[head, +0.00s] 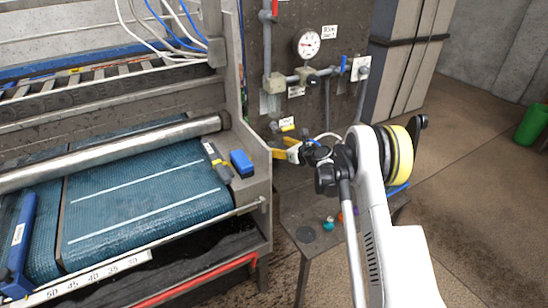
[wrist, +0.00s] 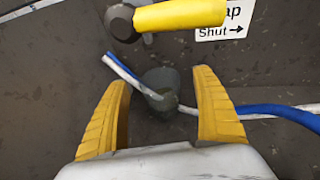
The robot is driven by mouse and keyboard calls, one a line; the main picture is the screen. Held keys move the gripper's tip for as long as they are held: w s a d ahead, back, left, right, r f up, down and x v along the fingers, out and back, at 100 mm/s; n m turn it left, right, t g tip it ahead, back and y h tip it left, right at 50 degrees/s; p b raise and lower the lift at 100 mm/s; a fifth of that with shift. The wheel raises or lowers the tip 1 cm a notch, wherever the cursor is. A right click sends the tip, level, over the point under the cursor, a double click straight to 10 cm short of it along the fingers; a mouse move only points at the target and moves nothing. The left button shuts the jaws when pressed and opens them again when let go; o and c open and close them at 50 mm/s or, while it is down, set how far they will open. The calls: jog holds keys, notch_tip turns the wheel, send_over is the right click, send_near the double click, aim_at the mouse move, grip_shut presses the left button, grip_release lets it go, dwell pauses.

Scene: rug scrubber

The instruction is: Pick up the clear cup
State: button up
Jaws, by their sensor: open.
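A translucent grey-green cup (wrist: 160,80), which looks like the clear cup, is near the middle of the wrist view. A white stick-like piece crosses its front or enters it; I cannot tell which. My gripper (wrist: 163,78) is open, its yellow fingers to the left and right of the cup in the picture. I cannot tell how far ahead the cup lies or whether a finger touches it. In the head view my gripper (head: 285,148) is at the right end of the machine, and I cannot make out the cup there.
A yellow tap handle (wrist: 180,15) and a "Shut" sign (wrist: 225,20) are just above the cup. A blue hose (wrist: 285,112) runs at right. In the head view, a blue block (head: 242,163) and a grey-yellow tool (head: 217,162) lie on the machine's edge. A small table (head: 300,222) stands below my arm.

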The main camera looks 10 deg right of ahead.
jog(key=shift+x, duration=0.75)
jog(key=c, duration=1.4)
jog(key=shift+c, duration=0.2)
jog(key=shift+r, duration=0.1)
